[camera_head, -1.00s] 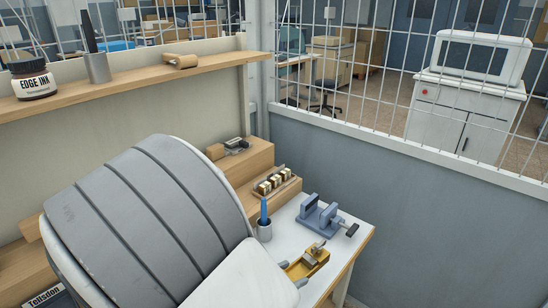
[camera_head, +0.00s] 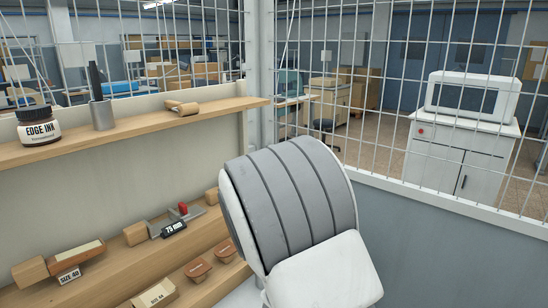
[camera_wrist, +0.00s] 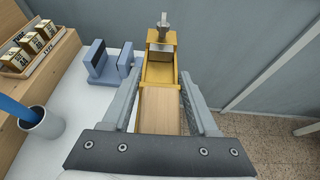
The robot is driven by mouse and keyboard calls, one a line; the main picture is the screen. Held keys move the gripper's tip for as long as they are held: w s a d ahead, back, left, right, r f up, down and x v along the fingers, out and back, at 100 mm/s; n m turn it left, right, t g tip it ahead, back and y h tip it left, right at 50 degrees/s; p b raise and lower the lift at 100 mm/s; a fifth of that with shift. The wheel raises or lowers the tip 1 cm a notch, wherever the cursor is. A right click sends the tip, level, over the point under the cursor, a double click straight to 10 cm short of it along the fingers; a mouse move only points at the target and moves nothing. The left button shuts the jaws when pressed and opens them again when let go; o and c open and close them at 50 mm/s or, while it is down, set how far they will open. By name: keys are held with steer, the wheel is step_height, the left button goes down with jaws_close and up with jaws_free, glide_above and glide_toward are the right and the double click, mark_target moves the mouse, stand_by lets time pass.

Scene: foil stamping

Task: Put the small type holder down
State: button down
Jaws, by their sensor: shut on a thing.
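In the wrist view, the small type holder (camera_wrist: 158,75) is a brass-yellow holder with a pale wooden handle (camera_wrist: 161,111) and a grey metal screw at its far end. My gripper (camera_wrist: 160,95) is shut on it, with one grey finger on each side. The holder points away from me at the right edge of the white bench top (camera_wrist: 88,116). I cannot tell whether it touches the bench. In the head view, my arm's grey and white casing hides the gripper, the holder and nearly all of the bench.
A blue-grey vice (camera_wrist: 112,65) stands close left of the holder. A rack of brass type (camera_wrist: 28,47) and a grey cup (camera_wrist: 40,123) with a blue stick are further left. A grey wall (camera_wrist: 242,50) is at right. Stepped wooden shelves (camera_head: 95,275) hold labelled tools.

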step_height(320, 180, up, 5)
steer(key=n+t+y, duration=0.2)
steer(key=n+y, duration=0.1)
steer(key=shift+w+a, duration=0.1)
steer(key=shift+w, duration=0.05)
steer(key=shift+a+r+n+t+y, duration=0.15)
steer(key=shift+r+n+t+y, duration=0.15)
steer(key=shift+r+n+y, duration=0.4)
steer(key=shift+s+a, duration=0.2)
steer(key=shift+a, duration=0.05)
stand_by(0.9)
